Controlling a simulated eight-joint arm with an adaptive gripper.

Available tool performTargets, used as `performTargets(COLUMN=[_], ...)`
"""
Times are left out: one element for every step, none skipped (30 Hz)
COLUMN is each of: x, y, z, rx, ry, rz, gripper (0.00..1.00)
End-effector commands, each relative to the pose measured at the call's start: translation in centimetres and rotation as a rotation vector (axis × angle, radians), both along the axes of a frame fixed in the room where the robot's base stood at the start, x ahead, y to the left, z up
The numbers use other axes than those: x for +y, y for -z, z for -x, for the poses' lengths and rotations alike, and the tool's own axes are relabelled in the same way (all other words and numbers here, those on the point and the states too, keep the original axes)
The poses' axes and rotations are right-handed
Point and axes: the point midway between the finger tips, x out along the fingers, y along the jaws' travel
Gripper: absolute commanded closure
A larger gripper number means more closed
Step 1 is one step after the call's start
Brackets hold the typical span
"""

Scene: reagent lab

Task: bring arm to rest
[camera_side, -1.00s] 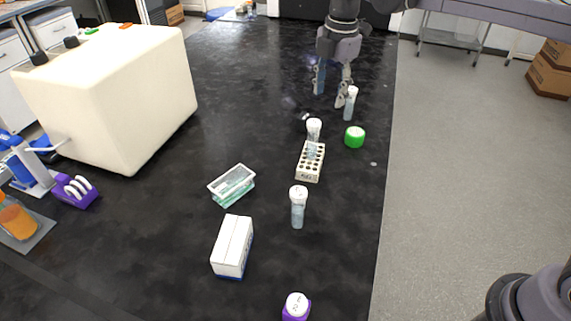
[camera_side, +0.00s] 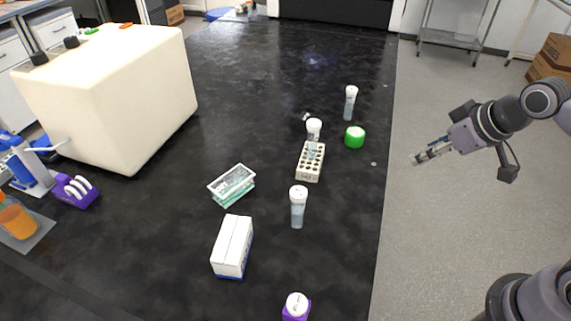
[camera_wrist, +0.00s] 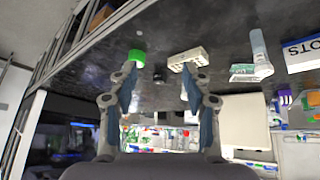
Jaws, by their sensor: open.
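My gripper (camera_side: 431,153) hangs over the floor to the right of the black bench in the side view, clear of everything on it. In the wrist view my gripper (camera_wrist: 160,100) is open, its two fingers apart with nothing held between them. The bench (camera_side: 340,270) carries a white tube rack (camera_side: 310,163) with a capped tube (camera_side: 314,131) at its far end. Another capped tube (camera_side: 298,207) stands in front of the rack, and a third (camera_side: 350,103) stands farther back near a green cap (camera_side: 355,137).
A white box (camera_side: 232,246), a green-and-clear tray (camera_side: 232,185) and a purple-based item (camera_side: 296,307) stand on the bench. A large cream machine (camera_side: 110,95) stands at the left. The floor (camera_side: 460,230) right of the bench is open, with a cart (camera_side: 458,35) farther back.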

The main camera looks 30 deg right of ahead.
Motion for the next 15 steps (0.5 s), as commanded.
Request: performTargets(x=[-0.2,-0.3,-0.3,-0.4,-0.4,-0.4,-0.5,-0.5,-0.5,-0.5,-0.5,-0.5,-0.4,-0.4,-0.4], y=[0.7,0.9,1.2,1.4,1.5,1.6,1.7,1.7,1.7,1.7,1.7,1.7,1.7,1.7,1.7], z=[0.7,0.9,1.2,1.3,1.5,1.6,1.6,1.6,1.6,1.6,1.6,1.6,1.6,1.6,1.6], rx=[-0.013,-0.020,-0.028,-0.032,-0.036,-0.039,-0.040,-0.041,-0.042,-0.042,-0.042,-0.041,-0.041,-0.041,-0.041], ry=[0.039,0.060,0.083,0.095,0.107,0.115,0.120,0.124,0.125,0.125,0.124,0.124,0.124,0.124,0.123], rz=[-0.023,-0.035,-0.049,-0.057,-0.064,-0.069,-0.073,-0.075,-0.076,-0.076,-0.075,-0.075,-0.075,-0.075,-0.074], gripper=[0.51,0.51,0.51,0.51,0.51,0.51,0.51,0.51,0.51,0.51,0.51,0.51,0.51,0.51,0.51])
